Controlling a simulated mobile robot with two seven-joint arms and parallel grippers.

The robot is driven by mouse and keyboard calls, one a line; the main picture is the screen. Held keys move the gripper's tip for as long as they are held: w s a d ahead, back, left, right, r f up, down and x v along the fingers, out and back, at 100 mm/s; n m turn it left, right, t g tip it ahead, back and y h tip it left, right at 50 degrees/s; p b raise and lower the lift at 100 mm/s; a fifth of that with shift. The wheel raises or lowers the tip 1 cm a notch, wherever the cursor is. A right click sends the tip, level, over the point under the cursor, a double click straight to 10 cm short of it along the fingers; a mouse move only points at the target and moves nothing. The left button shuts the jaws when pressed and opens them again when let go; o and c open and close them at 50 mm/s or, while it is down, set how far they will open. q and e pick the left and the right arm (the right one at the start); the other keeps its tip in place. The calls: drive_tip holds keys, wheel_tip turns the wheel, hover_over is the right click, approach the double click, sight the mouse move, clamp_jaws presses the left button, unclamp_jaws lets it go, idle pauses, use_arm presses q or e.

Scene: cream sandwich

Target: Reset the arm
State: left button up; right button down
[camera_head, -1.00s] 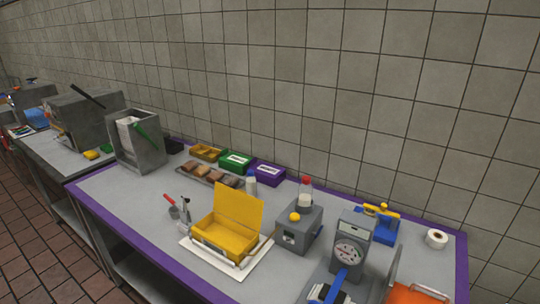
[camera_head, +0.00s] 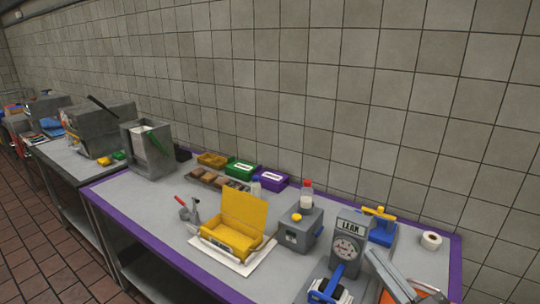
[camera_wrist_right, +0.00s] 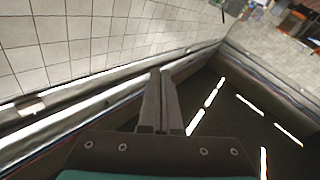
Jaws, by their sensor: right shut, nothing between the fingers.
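My right gripper (camera_head: 376,260) shows as grey fingers at the lower right of the head view, in front of the orange item and right of the grey dial device. In the wrist view its two fingers (camera_wrist_right: 161,75) lie together, shut and empty. Behind them are tiled wall and a dark surface with bright light strips; no worktop object is near the fingertips. My left gripper is not in view.
The purple-edged table (camera_head: 140,204) holds a yellow open box (camera_head: 240,222), a grey block (camera_head: 300,232), the dial device (camera_head: 347,248), a blue tool (camera_head: 382,230), a white roll (camera_head: 430,240) and an orange item (camera_head: 425,290). The table's front-left is clear.

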drive_tip(key=s+d+f+m+g+h, duration=0.45)
drive_tip(key=d+f+m+h, duration=0.5)
drive_tip(key=h, duration=0.25)
drive_tip(key=s+a+f+n+g+y, duration=0.4)
drive_tip(key=s+a+f+g+y, duration=0.1)
drive_tip(key=s+a+f+g, duration=0.8)
drive_tip(key=s+d+f+b, duration=0.1)
drive_tip(key=f+b, duration=0.2)
drive_tip(key=f, duration=0.8)
drive_tip(key=s+f+t+b, duration=0.1)
drive_tip(key=f+b, duration=0.3)
drive_tip(key=f, duration=0.6)
drive_tip(key=s+d+f+b, duration=0.1)
drive_tip(key=s+f+b, duration=0.15)
drive_tip(key=f, duration=0.85)
use_arm(q)
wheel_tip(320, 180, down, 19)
drive_tip(key=b, duration=0.9)
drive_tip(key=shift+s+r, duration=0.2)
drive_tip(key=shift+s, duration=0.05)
use_arm(e)
drive_tip(key=s+d+f, duration=0.1)
drive_tip(key=s+f, duration=0.6)
drive_tip(key=f, duration=0.3)
drive_tip(key=s+d+f, duration=0.1)
drive_tip(key=s+f, duration=0.6)
drive_tip(key=f, duration=0.4)
drive_tip(key=shift+d+g, duration=0.15)
drive_tip(key=shift+g, duration=0.3)
